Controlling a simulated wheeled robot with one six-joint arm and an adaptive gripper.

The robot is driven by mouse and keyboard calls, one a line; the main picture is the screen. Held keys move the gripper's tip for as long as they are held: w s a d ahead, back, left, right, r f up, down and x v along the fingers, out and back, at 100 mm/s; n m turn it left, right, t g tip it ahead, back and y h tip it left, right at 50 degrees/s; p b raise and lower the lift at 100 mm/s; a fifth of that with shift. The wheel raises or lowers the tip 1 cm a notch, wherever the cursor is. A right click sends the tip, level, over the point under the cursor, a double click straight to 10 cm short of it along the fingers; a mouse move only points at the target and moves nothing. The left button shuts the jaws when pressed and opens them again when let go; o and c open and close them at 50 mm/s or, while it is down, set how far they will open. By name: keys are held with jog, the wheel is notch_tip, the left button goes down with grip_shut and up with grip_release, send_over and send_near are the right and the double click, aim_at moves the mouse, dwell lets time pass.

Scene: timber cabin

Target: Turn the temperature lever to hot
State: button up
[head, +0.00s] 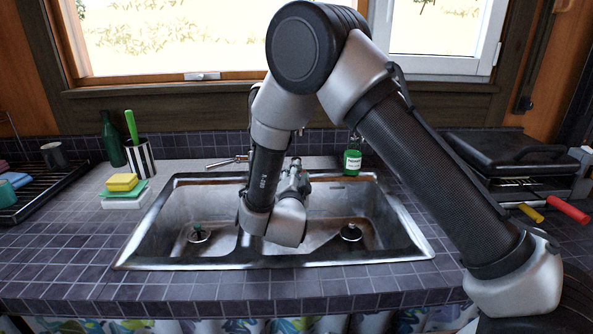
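A thin metal lever (226,162) sticks out to the left behind the sink, in the head view. It looks like part of the faucet, whose body is mostly hidden behind my arm. Which way counts as hot cannot be read. My gripper (295,172) is over the middle of the double sink (150,235), pointing away towards the back rim. It lies to the right of the lever's visible end and appears apart from it. Its fingers are small and partly covered by my wrist, so their opening cannot be made out.
A green soap bottle (352,162) stands behind the sink's right side. Sponges (122,183), a striped cup (141,157) and a dark green bottle (112,140) stand at left. A dark grill (505,155) stands at right. The tiled front counter (200,285) is clear.

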jog(key=shift+w+d, duration=0.15)
jog(key=shift+w, duration=0.65)
jog(key=shift+w+d, duration=0.1)
jog(key=shift+w, duration=0.7)
grip_shut()
